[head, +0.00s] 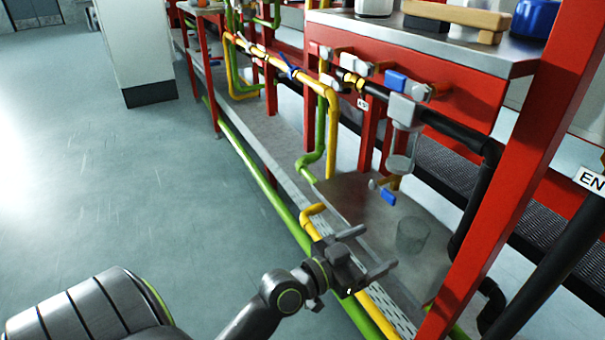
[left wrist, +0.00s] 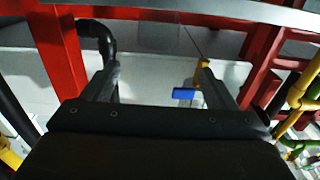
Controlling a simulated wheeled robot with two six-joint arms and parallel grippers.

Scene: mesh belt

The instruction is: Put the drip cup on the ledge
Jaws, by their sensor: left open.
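A clear, see-through drip cup (head: 413,236) stands upright on the low grey metal deck (head: 345,195), below and right of a blue-handled tap (head: 388,197). My left gripper (head: 375,250) is open and empty, left of the cup and apart from it, with its fingers pointing towards the cup's side. In the left wrist view, a faint clear shape that looks like the cup (left wrist: 150,32) shows beyond the open fingers (left wrist: 160,85). I cannot tell for sure which surface is the ledge. My right gripper is not in view.
A red slanted post (head: 510,170) and black pipes (head: 478,200) stand right of the cup. Yellow and green pipes (head: 332,120) run along the rack. A sight glass (head: 402,140) hangs above the tap. A steel counter (head: 440,50) holds pots.

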